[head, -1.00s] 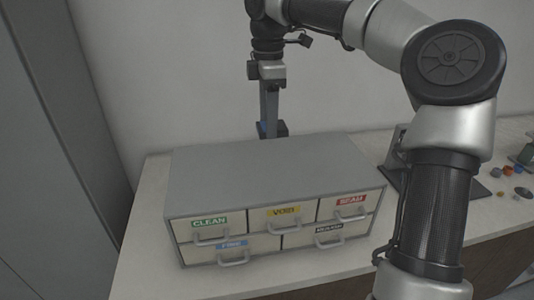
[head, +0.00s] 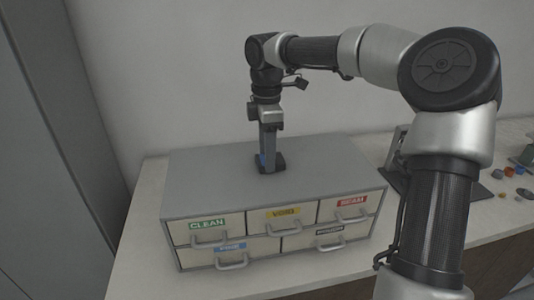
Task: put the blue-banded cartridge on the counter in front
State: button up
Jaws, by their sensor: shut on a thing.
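My gripper (head: 270,166) points straight down and appears over the grey top of the drawer cabinet. It is shut on the blue-banded cartridge, of which only a small blue patch (head: 262,160) shows beside the dark fingertips. The fingers hide the rest of it. I cannot tell whether it touches the cabinet top or hangs just above it. The pale counter (head: 137,241) shows as a strip to the left of the cabinet and in front of it.
The drawer cabinet (head: 218,178) has several labelled drawers with handles, all shut. A dark stand (head: 397,165) and several small coloured pieces (head: 507,171) are on the counter at right. A tall grey panel (head: 60,140) stands at left. My arm covers part of the right side.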

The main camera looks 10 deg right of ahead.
jog(key=shift+f, duration=0.2)
jog(key=o, duration=1.1)
jog(key=shift+r, duration=0.1)
